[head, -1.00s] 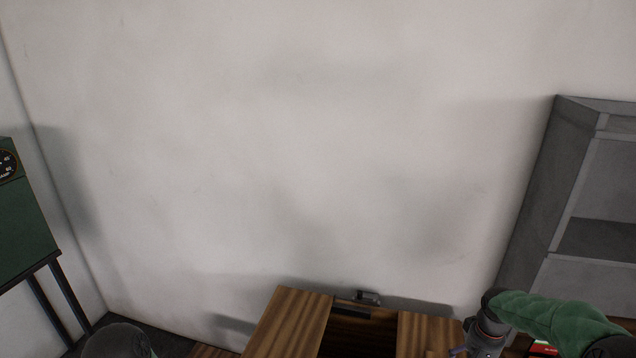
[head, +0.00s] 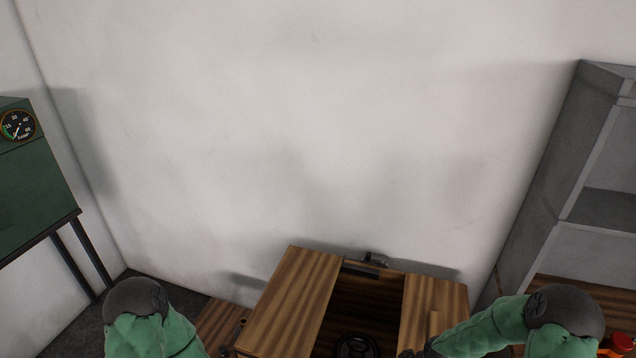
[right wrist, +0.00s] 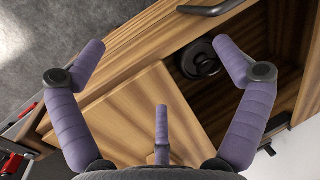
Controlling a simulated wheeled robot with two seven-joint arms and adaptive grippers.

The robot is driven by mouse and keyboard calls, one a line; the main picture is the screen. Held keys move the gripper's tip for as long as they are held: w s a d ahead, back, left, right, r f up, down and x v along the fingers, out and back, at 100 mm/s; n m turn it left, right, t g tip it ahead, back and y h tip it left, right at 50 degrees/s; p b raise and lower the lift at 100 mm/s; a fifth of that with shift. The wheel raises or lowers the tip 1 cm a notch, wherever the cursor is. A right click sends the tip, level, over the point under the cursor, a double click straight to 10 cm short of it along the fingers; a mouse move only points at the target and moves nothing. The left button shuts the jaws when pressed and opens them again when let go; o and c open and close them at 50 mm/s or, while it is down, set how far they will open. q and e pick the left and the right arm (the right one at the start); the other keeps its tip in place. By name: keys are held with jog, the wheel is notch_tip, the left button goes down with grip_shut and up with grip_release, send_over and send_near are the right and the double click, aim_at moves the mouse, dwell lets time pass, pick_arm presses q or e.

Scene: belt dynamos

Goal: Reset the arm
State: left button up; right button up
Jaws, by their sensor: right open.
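My right arm (head: 500,325) reaches in from the lower right in the head view, bent in front of the wooden cabinet. My right gripper (right wrist: 158,58) shows in the right wrist view with its purple fingers spread wide and nothing between them. It is over the wooden cabinet (right wrist: 150,110), which has an open compartment. My left arm (head: 145,320) shows only as a green sleeve and dark joint at the lower left. My left gripper is out of view.
A black round part (head: 357,346) lies inside the cabinet's open compartment (head: 370,305). A grey shelf unit (head: 560,170) stands at the right. A green box with a gauge (head: 18,125) stands on dark legs at the left. A red object (head: 615,345) is at the lower right.

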jog(key=s+a+f, duration=0.3)
jog(key=s+a, duration=0.3)
jog(key=s, duration=0.2)
jog(key=s+a+f, duration=0.3)
jog(key=s+a, duration=0.2)
jog(key=s, duration=0.2)
jog(key=w+d+b+x, duration=0.1)
jog(key=b+x, duration=0.7)
jog(key=b, duration=0.2)
jog(key=shift+w+a+f+y, duration=0.2)
jog(key=shift+f+y, duration=0.1)
jog(key=shift+f, duration=0.2)
